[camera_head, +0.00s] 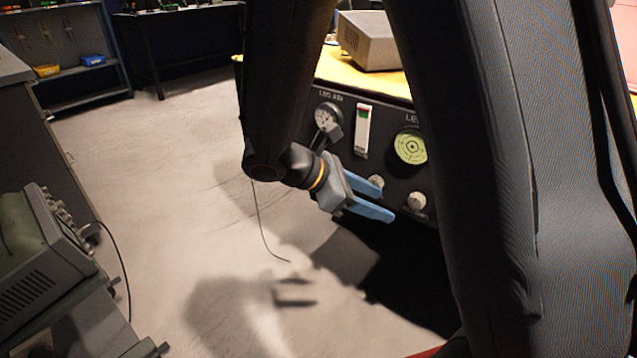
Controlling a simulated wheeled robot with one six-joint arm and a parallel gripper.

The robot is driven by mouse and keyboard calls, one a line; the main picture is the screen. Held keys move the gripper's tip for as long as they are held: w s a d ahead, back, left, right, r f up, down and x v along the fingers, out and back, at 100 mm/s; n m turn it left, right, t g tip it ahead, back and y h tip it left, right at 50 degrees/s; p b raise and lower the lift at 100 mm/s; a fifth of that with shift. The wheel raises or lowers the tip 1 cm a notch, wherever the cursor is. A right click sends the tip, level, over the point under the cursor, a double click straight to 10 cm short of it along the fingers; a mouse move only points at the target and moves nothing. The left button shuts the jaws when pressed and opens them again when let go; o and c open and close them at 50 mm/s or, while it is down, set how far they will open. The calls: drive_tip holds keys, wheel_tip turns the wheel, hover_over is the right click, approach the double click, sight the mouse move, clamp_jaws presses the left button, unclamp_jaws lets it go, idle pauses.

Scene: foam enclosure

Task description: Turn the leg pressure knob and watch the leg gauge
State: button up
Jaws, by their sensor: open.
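A black panel (388,118) faces me at the upper middle. A grey part (334,133) sits at the gauge's lower right. A pale knob (417,201) is low on the panel, and a second pale knob (376,180) shows beside my upper blue finger. I cannot tell which is the leg pressure knob. My gripper (383,198) is open and empty in front of these knobs; contact cannot be told.
A green round dial (411,147) and a white strip indicator (362,130) are on the panel. A grey box (370,42) sits on the yellow top. My arm hides parts of the panel. A green instrument (42,258) stands at lower left. The pale floor is open at left.

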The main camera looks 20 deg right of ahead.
drive_tip(key=w+a+f+n+t+h+b, duration=0.2)
drive_tip(key=w+a+n+t+b, duration=0.3)
drive_tip(key=w, duration=0.4)
drive_tip(key=w+a+f+n+t+h+b, duration=0.2)
drive_tip(key=w+a+f+n+t+b, duration=0.15)
drive_tip(key=w+a+n+t, duration=0.45)
drive_tip(key=w+d+r+m+g+b, duration=0.1)
drive_tip(key=w+d+g, duration=0.1)
drive_tip(key=w+d, duration=0.4)
drive_tip(key=shift+d+m+b, duration=0.35)
drive_tip(key=shift+d+m, duration=0.05)
drive_tip(key=shift+d, duration=0.3)
drive_tip(key=c, duration=1)
drive_tip(key=shift+c, duration=0.2)
drive_tip(key=shift+m, duration=0.3)
